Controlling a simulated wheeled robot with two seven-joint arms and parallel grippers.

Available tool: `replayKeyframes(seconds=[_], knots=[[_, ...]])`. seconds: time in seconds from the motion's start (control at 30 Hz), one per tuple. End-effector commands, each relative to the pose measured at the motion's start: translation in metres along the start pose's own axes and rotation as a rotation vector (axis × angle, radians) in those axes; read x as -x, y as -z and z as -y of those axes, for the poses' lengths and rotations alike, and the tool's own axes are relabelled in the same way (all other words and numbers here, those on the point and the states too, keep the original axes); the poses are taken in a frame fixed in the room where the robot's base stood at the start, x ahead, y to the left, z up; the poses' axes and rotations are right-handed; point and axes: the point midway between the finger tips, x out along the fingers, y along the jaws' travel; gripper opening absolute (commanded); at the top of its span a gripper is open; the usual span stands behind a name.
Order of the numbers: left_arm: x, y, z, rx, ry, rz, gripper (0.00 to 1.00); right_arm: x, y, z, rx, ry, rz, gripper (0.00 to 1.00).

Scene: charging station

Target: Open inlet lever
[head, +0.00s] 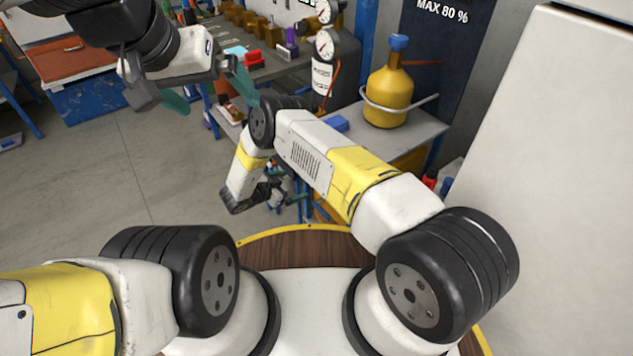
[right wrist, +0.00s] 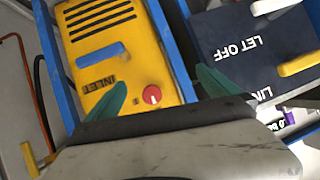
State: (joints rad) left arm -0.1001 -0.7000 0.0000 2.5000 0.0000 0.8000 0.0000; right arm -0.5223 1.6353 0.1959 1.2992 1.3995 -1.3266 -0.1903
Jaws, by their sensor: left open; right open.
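A yellow lever (right wrist: 300,63) and a whitish lever (right wrist: 272,6) show at the panel's right; which one is the inlet lever I cannot tell. My right gripper (right wrist: 158,92) is open and empty, its green fingertips over the box and the panel's edge. My left gripper (head: 209,92) is open and empty, raised at upper left in the head view.
A yellow cylinder (head: 388,92) with a blue top stands on a grey bench right of centre. Gauges (head: 325,45) stand behind my right arm. A workbench (head: 275,62) holds several small items. Blue posts frame the yellow box.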

Motion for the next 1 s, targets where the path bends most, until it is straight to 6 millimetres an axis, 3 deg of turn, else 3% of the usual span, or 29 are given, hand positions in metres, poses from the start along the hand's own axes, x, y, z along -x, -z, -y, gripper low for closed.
replayKeyframes(seconds=[0.03,0.1,0.2,0.3,0.53,0.9,1.0], knots=[[0.0,0.0,0.0,0.0,0.0,0.0,1.0,-0.002,-0.019,-0.026,0.027,-0.046,-0.031,1.0],[0.0,0.0,0.0,0.0,0.0,0.0,1.0,-0.001,-0.034,-0.053,0.053,-0.097,-0.07,1.0],[0.0,0.0,0.0,0.0,0.0,0.0,1.0,0.0,-0.047,-0.08,0.08,-0.146,-0.11,1.0],[0.0,0.0,0.0,0.0,0.0,0.0,1.0,0.0,-0.052,-0.093,0.092,-0.17,-0.13,1.0],[0.0,0.0,0.0,0.0,0.0,0.0,1.0,-0.013,-0.051,-0.099,0.095,-0.176,-0.136,1.0],[0.0,0.0,0.0,0.0,0.0,0.0,1.0,-0.068,-0.042,-0.107,0.094,-0.176,-0.135,1.0],[0.0,0.0,0.0,0.0,0.0,0.0,1.0,-0.074,-0.042,-0.108,0.094,-0.174,-0.135,1.0]])
